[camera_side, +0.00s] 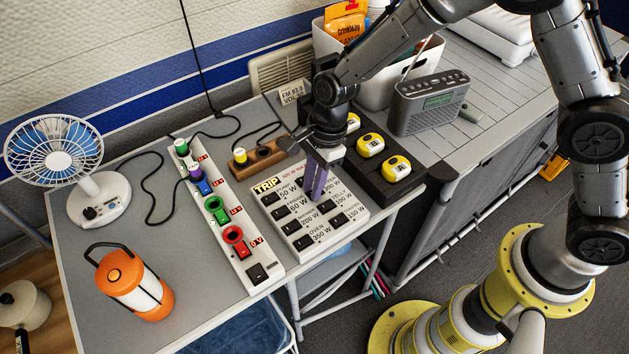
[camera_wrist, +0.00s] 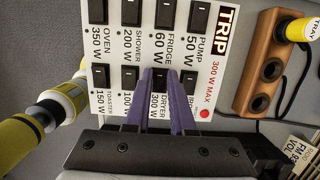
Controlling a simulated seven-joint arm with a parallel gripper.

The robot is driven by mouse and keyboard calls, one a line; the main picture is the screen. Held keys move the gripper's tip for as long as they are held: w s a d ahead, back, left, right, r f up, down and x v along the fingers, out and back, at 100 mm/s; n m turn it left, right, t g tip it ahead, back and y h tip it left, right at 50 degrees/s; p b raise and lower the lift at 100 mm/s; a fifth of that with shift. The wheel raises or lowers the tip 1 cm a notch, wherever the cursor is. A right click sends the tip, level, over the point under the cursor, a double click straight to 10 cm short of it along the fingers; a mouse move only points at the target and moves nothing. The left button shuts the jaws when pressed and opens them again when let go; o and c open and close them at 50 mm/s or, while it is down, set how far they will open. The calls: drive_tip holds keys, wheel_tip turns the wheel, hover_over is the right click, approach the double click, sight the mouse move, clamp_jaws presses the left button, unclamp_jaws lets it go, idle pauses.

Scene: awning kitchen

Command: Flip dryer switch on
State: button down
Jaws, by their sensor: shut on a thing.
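The white switch panel (camera_side: 357,222) lies on the grey table, marked TRIP and 300 W MAX, with two rows of black rocker switches. My gripper (camera_side: 315,198) points down at the panel, its purple fingers close together over the row nearer the arm. In the wrist view my gripper (camera_wrist: 159,76) has one finger on each side of the dryer switch (camera_wrist: 160,82), above the label DRYER 300 W, and is shut on it. The fingers partly hide this switch, so its on or off position cannot be told. The fridge switch (camera_wrist: 165,13) is just beyond the fingertips.
A power strip (camera_side: 258,290) with coloured plugs lies left of the panel. A fan (camera_side: 60,150) and an orange lantern (camera_side: 135,285) stand further left. A wooden socket block (camera_side: 262,160), a charger with yellow batteries (camera_side: 398,167) and a radio (camera_side: 430,103) are behind and right.

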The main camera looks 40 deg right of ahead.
drive_tip(key=shift+a+h, duration=0.15)
drive_tip(key=shift+h, duration=0.25)
drive_tip(key=c, duration=1)
unclamp_jaws()
drive_tip(key=shift+c, duration=0.2)
wheel_tip(320, 180, up, 14)
drive_tip(key=d, duration=0.2)
drive_tip(key=shift+f, duration=0.15)
